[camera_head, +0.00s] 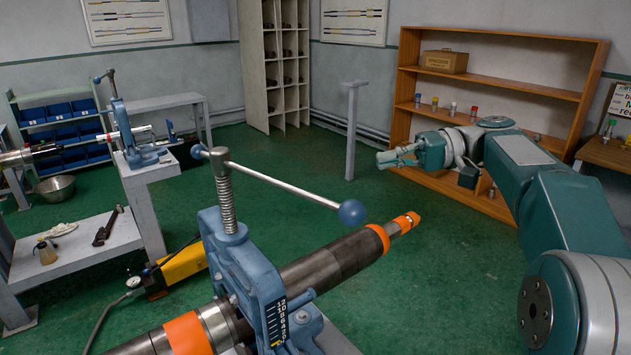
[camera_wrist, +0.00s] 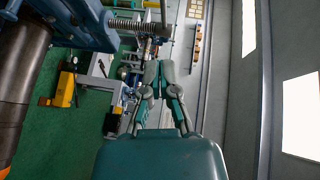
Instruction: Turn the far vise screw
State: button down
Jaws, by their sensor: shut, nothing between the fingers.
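The far vise (camera_head: 138,150) is blue and stands on a grey stand at the left back. Its upright screw (camera_head: 113,88) has a thin bar handle with a ball end across the top. A thin pipe passes through this vise. My gripper (camera_head: 384,159) is shut and empty, held up in the air right of centre, well apart from both vises. In the wrist view my gripper (camera_wrist: 160,80) points up the picture, and the far vise is too small there to make out clearly.
The near blue vise (camera_head: 243,270) holds a thick dark pipe (camera_head: 330,262) with orange bands. Its long handle (camera_head: 285,185) reaches right, ending in a blue ball. A grey post (camera_head: 351,130) and wooden shelf (camera_head: 490,75) stand behind. Green floor (camera_head: 265,150) is open between.

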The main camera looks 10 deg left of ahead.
send_near(283, 183)
jog(key=w+a+f, duration=0.1)
jog(key=w+a, duration=0.1)
jog(key=a, duration=0.2)
jog(key=shift+s+a+f, duration=0.1)
jog(key=shift+s, duration=0.4)
jog(key=shift+s+a+f, duration=0.15)
jog(key=shift+s, duration=0.35)
jog(key=shift+s+a+f, duration=0.2)
jog(key=shift+s+a, duration=0.1)
jog(key=shift+s, duration=0.4)
